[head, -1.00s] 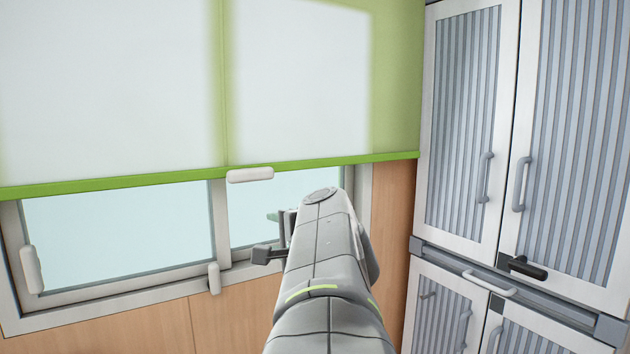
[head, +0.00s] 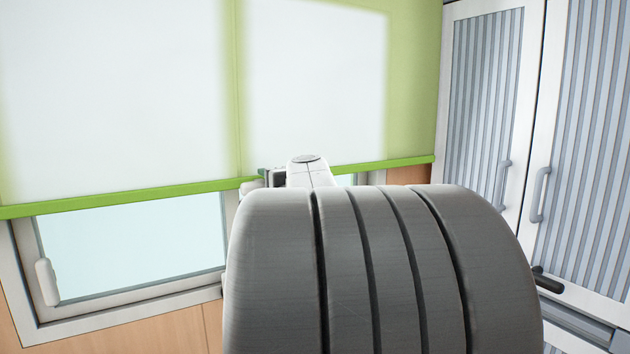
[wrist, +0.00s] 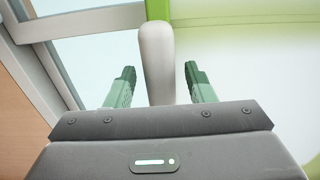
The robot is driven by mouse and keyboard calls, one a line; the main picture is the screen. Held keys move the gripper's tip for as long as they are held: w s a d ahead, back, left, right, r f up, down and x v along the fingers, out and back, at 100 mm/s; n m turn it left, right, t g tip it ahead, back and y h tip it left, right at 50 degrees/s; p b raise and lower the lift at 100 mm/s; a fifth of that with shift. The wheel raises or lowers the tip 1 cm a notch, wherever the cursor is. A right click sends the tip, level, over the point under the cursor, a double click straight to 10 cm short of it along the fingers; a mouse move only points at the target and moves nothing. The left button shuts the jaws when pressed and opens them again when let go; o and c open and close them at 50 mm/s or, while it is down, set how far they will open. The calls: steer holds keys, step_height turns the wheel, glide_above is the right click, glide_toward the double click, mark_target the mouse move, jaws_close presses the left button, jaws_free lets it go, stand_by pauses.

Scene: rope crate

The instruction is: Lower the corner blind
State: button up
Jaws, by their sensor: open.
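The corner blind (head: 120,120) is a translucent white and green roller blind. It covers the upper window and ends in a green bottom bar (head: 130,202). In the wrist view its pale rounded handle (wrist: 156,60) stands between the two green fingers of my gripper (wrist: 155,88). The fingers are open, with a gap on each side of the handle. The green bar (wrist: 160,10) shows behind the handle. In the head view my arm hides most of the handle and my fingertips.
Below the bar the window (head: 130,250) is uncovered, with a white frame and a pale latch (head: 47,282) at left. Tall cupboards with ribbed panels and grey handles (head: 540,194) stand close on the right. Wood panelling lies under the window.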

steer(key=shift+x, duration=1.3)
steer(key=shift+c, duration=0.2)
jaws_close()
step_height(320, 180, down, 37)
steer(key=b, duration=3.9)
steer(key=shift+c, duration=0.5)
jaws_free()
steer(key=shift+o, duration=0.7)
steer(key=shift+s+r, duration=0.1)
steer(key=shift+r, duration=0.1)
